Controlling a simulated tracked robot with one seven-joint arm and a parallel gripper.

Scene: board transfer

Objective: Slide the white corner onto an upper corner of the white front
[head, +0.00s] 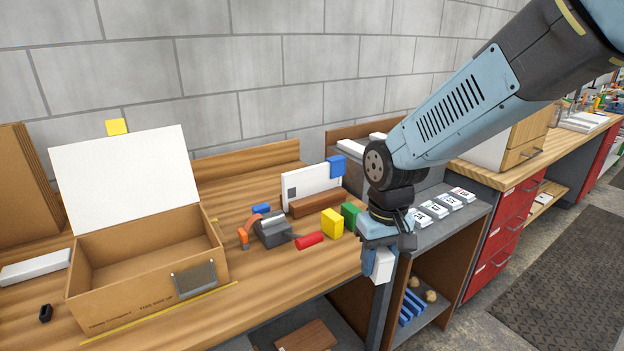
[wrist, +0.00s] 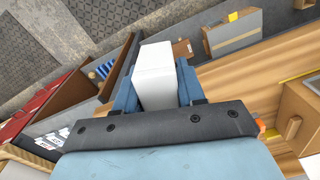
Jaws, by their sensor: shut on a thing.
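My gripper (head: 378,250) is shut on a white block, the white corner (head: 384,267). It holds the block in the air at the bench's front right edge. In the wrist view the white corner (wrist: 156,72) sits between the two blue fingers. A white upright panel, which looks like the white front (head: 297,184), stands on the bench behind a brown wooden bar (head: 318,203), left of my gripper. A blue corner piece (head: 336,166) sits on its upper right corner. Its upper left corner looks bare.
An open cardboard box (head: 150,262) with a white lid (head: 125,177) stands at the left; a yellow piece (head: 117,127) tops the lid. A grey clamp-like tool (head: 272,232), a red cylinder (head: 309,240), a yellow block (head: 332,223) and a green block (head: 350,215) lie before the panel.

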